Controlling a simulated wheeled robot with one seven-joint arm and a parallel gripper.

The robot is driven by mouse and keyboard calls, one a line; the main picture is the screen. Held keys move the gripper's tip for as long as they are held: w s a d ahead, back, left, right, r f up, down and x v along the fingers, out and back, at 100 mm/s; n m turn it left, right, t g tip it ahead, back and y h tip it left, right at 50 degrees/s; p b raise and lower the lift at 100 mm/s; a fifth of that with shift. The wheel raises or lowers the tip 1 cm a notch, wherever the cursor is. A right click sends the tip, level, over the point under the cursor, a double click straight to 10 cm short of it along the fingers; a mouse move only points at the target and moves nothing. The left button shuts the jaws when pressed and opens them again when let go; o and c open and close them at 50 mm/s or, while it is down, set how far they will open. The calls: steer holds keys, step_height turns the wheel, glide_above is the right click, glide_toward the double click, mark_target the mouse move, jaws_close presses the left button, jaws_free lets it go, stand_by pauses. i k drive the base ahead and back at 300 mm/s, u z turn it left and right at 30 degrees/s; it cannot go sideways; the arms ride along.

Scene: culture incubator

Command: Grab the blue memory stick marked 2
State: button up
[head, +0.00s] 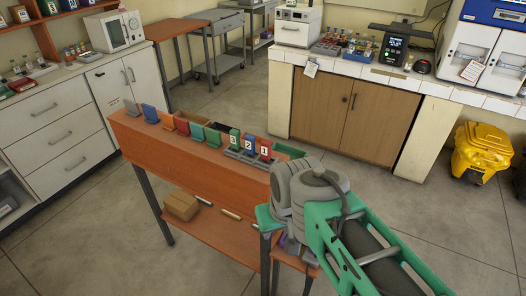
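The blue memory stick marked 2 (249,143) stands upright in a grey holder (243,157) on the narrow orange-brown table (205,158). My arm, with green links and grey joints, reaches in from the lower right and covers the table's near right end. The gripper's fingers do not show; the arm appears to hide them. The blue stick stands free of the visible arm parts.
Several coloured upright pieces (181,126) line the table left of the holder. A cardboard box (181,206) lies on the lower shelf. Counters stand at left and back. A yellow bin (481,152) stands at right. The floor between is clear.

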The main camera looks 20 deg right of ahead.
mark_target(250, 139)
steer(key=u, duration=0.45)
steer(key=k, duration=0.55)
steer(key=u, duration=1)
steer(key=i, duration=1.35)
steer(key=z, duration=0.25)
